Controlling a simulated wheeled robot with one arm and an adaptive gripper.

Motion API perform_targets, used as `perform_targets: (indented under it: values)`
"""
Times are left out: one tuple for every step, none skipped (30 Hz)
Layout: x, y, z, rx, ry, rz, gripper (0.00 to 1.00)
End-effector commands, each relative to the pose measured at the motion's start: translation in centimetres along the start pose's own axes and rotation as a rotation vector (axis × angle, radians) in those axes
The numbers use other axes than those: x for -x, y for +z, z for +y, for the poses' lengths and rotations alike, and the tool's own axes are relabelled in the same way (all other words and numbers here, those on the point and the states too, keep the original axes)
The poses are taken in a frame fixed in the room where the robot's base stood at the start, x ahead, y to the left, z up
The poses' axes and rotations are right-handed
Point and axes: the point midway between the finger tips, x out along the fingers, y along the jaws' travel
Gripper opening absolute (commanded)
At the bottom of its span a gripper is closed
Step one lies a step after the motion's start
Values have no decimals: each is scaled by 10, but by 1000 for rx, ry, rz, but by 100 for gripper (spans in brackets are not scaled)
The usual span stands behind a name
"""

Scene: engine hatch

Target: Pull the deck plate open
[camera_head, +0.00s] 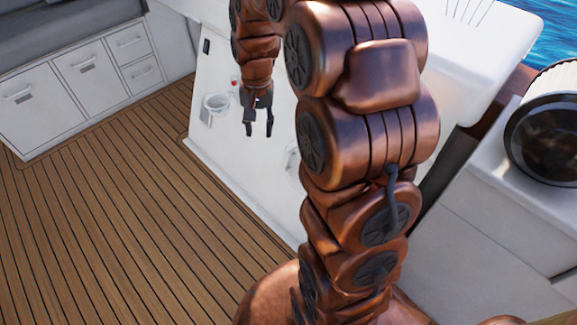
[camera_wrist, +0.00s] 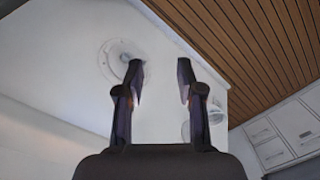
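A round white deck plate (camera_wrist: 118,56) with a raised rim is set in the white panel, at upper left in the wrist view. In the head view a pale round fitting (camera_head: 292,158), probably the same plate, is mostly hidden behind my arm. My gripper (camera_head: 258,130) hangs in front of the white panel with its fingers pointing down. In the wrist view my gripper (camera_wrist: 160,68) is open with nothing between its fingers. The left finger's tip overlaps the plate's right edge in the picture; I cannot tell whether they touch.
A white recessed round fitting (camera_head: 216,104) is on the panel left of my gripper. The wooden plank floor (camera_head: 110,210) is clear. White drawer cabinets (camera_head: 85,75) stand at upper left. A counter with a dark round instrument (camera_head: 545,138) is at right.

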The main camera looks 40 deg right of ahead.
Motion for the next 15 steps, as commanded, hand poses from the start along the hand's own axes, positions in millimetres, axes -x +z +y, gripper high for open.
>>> perform_targets:
  values:
    - [-25, -16, 2, -31, -3, 2, 37]
    - [-34, -24, 3, -51, -6, 4, 37]
    - [-45, -34, 4, -75, -9, 8, 37]
    - [-53, -42, 5, -93, -11, 10, 37]
    - [-62, -50, 7, -112, -13, 11, 37]
    - [-74, -61, 9, -137, -16, 14, 37]
    - [-82, -69, 10, -156, -19, 18, 37]
    - [-90, -77, 12, -175, -21, 22, 37]
    - [-103, -87, 15, -199, -24, 25, 37]
    - [-113, -95, 17, -219, -25, 26, 37]
    - [-122, -102, 20, -238, -27, 28, 37]
    - [-134, -113, 22, -262, -31, 33, 37]
    - [-142, -121, 25, -282, -34, 38, 37]
    - [-152, -129, 28, -301, -36, 41, 37]
    - [-165, -139, 32, -327, -38, 44, 37]
